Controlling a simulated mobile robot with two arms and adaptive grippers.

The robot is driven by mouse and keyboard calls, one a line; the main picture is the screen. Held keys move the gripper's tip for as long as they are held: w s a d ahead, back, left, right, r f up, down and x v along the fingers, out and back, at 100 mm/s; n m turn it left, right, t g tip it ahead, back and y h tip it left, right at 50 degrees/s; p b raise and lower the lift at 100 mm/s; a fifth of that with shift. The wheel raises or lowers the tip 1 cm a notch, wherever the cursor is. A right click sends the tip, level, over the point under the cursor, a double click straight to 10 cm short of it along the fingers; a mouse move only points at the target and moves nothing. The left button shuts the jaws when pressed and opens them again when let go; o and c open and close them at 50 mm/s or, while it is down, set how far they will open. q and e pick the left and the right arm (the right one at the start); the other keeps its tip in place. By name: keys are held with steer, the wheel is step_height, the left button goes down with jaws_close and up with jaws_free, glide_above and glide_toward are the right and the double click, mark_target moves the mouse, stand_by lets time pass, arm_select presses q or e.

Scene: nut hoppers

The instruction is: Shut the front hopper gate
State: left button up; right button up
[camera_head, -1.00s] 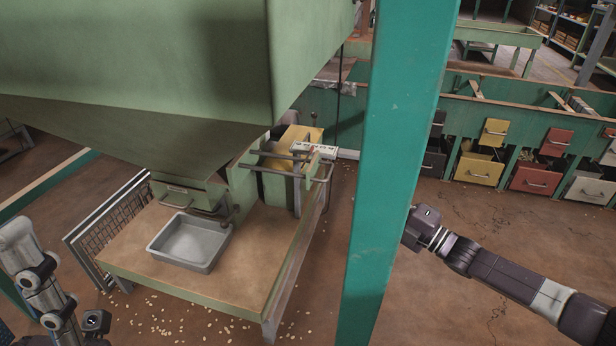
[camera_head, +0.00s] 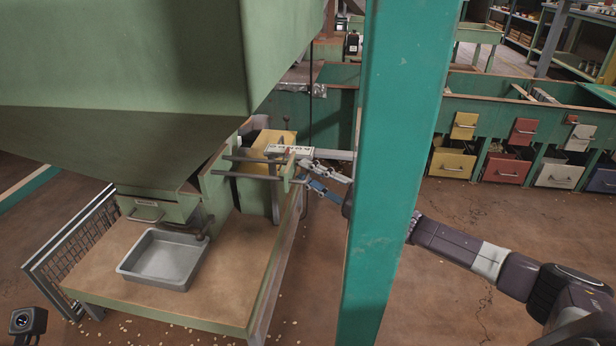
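The big green hopper (camera_head: 120,60) fills the upper left, its tapered bottom above a brown-topped bench. A green outlet box with a metal handle (camera_head: 147,212) sits under it, above a grey metal tray (camera_head: 165,260). To its right, a gate frame with long grey bars (camera_head: 250,168) stands beside a yellow block (camera_head: 272,145). My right gripper (camera_head: 308,174) reaches in from behind the teal post, at the right end of the bars. Its two fingers look spread; I cannot tell whether they touch the bar handle. My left gripper is not in view.
A teal post (camera_head: 395,150) stands upright in front of my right arm and hides part of it. A wire mesh panel (camera_head: 70,250) leans by the bench's left side. Bins with coloured fronts (camera_head: 453,163) line the back right. Nuts lie scattered on the floor.

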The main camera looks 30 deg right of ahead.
steer(key=shift+w+a, duration=0.1)
steer(key=shift+w, duration=0.1)
jaws_close()
stand_by(0.4)
